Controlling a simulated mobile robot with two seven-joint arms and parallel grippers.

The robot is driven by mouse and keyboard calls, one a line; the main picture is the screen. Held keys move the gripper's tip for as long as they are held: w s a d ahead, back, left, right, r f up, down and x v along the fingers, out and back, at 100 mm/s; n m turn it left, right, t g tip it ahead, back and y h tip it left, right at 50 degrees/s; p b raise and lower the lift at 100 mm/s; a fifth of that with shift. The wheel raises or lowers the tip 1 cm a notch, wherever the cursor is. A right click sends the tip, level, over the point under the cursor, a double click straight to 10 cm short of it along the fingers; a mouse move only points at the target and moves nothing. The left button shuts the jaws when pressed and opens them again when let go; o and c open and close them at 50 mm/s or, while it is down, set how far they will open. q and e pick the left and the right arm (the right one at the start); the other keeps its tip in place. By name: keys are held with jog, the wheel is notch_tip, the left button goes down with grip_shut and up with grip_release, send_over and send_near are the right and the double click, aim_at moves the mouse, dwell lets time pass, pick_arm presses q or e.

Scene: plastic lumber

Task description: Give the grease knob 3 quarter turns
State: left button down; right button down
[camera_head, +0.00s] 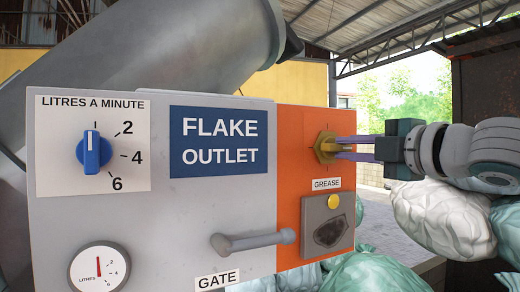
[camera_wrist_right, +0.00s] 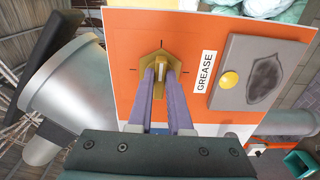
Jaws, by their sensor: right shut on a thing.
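The grease knob is a brass hexagonal piece with a raised bar (camera_head: 324,149), on the orange panel (camera_head: 290,200) above the GREASE label (camera_head: 327,184). It also shows in the right wrist view (camera_wrist_right: 157,56). My right gripper (camera_head: 338,148) comes in from the right and is shut on the knob's bar, one purple finger above and one below. In the right wrist view the fingers (camera_wrist_right: 161,80) flank the bar, which lies about level on the panel. Short dark tick marks surround the knob. My left gripper is not in view.
Below the knob is a grey plate with a yellow button (camera_head: 334,202). A grey gate handle (camera_head: 253,241) sticks out at lower middle. A blue dial (camera_head: 92,152) and a round gauge (camera_head: 98,268) are at left. Filled bags (camera_head: 440,218) lie at right, beneath my right arm.

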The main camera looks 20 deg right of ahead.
jog(key=m, duration=0.4)
jog(key=shift+f+m, duration=0.2)
jog(key=shift+m, duration=0.2)
jog(key=m+p, duration=0.1)
jog(key=m, duration=0.4)
jog(key=m+p, duration=0.1)
jog(key=m, duration=0.5)
jog(key=m+p, duration=0.1)
jog(key=m, duration=0.5)
jog(key=shift+a, duration=0.4)
jog(key=m+p, duration=0.2)
jog(key=m, duration=0.3)
jog(key=shift+a+m, duration=0.1)
jog(key=shift+m, duration=0.3)
jog(key=m+p, duration=0.2)
jog(key=m, duration=0.2)
jog(key=shift+r, duration=0.1)
jog(key=m, duration=0.3)
jog(key=shift+a+p, duration=0.1)
jog(key=shift+p, duration=0.3)
jog(key=shift+m, duration=0.4)
